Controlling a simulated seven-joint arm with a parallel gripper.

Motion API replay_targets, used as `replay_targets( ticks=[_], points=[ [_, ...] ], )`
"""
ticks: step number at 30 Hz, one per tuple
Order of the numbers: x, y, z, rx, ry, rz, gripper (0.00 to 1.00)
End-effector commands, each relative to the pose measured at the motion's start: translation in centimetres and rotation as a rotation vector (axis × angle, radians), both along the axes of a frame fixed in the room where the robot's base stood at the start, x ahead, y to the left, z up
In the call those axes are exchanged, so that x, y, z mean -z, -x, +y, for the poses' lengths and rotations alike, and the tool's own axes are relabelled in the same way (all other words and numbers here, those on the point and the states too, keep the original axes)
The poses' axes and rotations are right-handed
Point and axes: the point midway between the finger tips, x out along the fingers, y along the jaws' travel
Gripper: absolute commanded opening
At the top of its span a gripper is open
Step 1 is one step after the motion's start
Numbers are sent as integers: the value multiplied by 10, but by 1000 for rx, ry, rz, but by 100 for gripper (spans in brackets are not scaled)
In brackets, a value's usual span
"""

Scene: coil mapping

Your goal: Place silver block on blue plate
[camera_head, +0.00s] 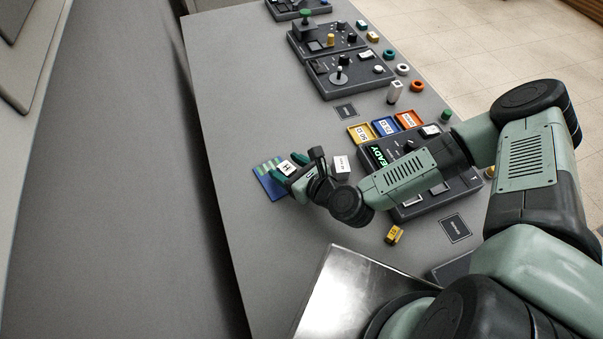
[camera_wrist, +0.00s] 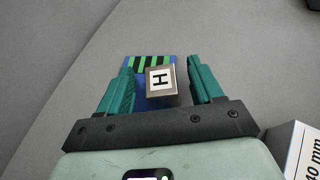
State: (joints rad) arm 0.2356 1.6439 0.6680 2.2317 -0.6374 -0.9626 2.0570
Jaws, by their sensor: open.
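The silver block (camera_wrist: 161,82) is a small metal cube with a white "H" label on top; it also shows in the head view (camera_head: 286,168). It is at the blue plate (camera_wrist: 139,90), which has green stripes along its far side and also shows in the head view (camera_head: 271,187). The block covers part of the plate and appears to rest on it, near its right side. My gripper (camera_wrist: 160,72) has its teal fingers apart, one on each side of the block, with visible gaps. In the head view my gripper (camera_head: 287,174) is low over the plate, partly hiding it.
A white block marked "40 mm" (camera_wrist: 302,150) stands right of my gripper; it also shows in the head view (camera_head: 342,164). A dark console (camera_head: 410,204) and yellow, blue and orange trays (camera_head: 385,126) lie further right. The grey table (camera_head: 225,110) is clear left of the plate.

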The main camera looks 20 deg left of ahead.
Motion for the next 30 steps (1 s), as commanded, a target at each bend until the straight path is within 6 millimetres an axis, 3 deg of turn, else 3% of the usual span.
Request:
replay_targets(
  ticks=[15,21,30],
  points=[
    [-38,34,-87,7,1,3,66],
    [-43,40,-99,3,1,3,66],
    [-44,41,-100,2,0,2,66]
  ],
)
